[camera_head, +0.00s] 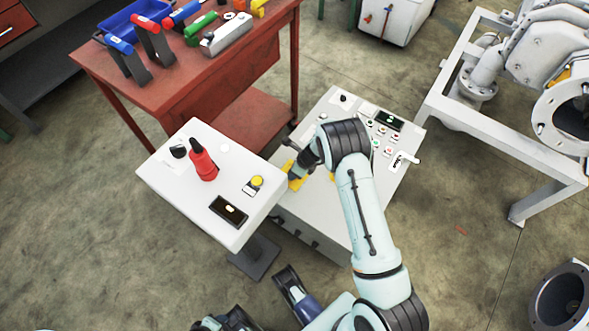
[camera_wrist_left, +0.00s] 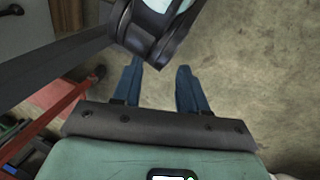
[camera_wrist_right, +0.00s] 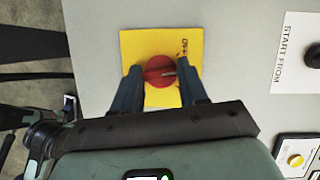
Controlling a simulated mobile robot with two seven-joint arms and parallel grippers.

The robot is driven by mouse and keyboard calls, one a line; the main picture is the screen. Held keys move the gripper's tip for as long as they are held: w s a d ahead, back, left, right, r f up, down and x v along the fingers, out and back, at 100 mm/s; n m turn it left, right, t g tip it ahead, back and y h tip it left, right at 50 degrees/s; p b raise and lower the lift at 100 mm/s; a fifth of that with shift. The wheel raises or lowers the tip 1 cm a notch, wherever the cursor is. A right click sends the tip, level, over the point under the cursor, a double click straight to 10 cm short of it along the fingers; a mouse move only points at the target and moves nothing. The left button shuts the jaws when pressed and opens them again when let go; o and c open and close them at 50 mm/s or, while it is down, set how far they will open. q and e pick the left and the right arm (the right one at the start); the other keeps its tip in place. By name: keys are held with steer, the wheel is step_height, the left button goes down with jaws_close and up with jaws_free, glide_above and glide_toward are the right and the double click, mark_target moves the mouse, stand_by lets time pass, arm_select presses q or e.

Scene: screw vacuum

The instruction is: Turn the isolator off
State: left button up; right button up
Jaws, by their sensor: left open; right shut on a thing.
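The isolator is a round red knob (camera_wrist_right: 158,72) on a yellow plate (camera_wrist_right: 150,42), seen in the right wrist view. A sideways word that looks like OFF is near the plate's right edge. A pale mark on the knob points roughly to the picture's right. My right gripper (camera_wrist_right: 160,80) is shut on the knob, one finger on each side. In the head view the yellow plate (camera_head: 294,183) is on the grey control cabinet's left part; my right arm hides the knob. My left gripper (camera_wrist_left: 160,78) is open and empty above bare floor in the left wrist view.
A white panel (camera_head: 160,172) with a red device (camera_head: 202,162) and a yellow button stands left of the cabinet (camera_head: 335,222). The cabinet top carries buttons and a lever switch (camera_head: 402,160). A red tool table (camera_head: 185,75) is behind; a pale pipe frame (camera_head: 480,125) is right.

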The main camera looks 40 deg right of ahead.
steer(key=shift+d+n+y, duration=0.1)
steer(key=shift+n+y, duration=0.3)
steer(key=shift+n, duration=0.6)
steer(key=shift+f+n+g, duration=0.1)
steer(key=shift+n+g, duration=0.2)
steer(key=shift+n, duration=0.1)
steer(key=shift+n+g+y+b, duration=0.35)
steer(key=shift+n+b, duration=0.3)
steer(key=shift+n, duration=0.55)
arm_select(q)
steer(key=shift+t+y, duration=0.3)
steer(key=shift+t, duration=0.3)
steer(key=shift+w+a+f+b, duration=0.25)
steer(key=shift+w+a+f, duration=0.2)
steer(key=shift+w+f, duration=0.3)
steer(key=shift+w+a+f+b, duration=0.25)
steer(key=shift+w+a+f, duration=0.2)
steer(key=shift+w, duration=0.5)
arm_select(e)
steer(key=shift+w+n+g+y, duration=0.1)
steer(key=shift+n+g+y, duration=0.2)
steer(key=shift+n, duration=0.8)
steer(key=o, duration=1.1)
steer(key=shift+c, duration=0.2)
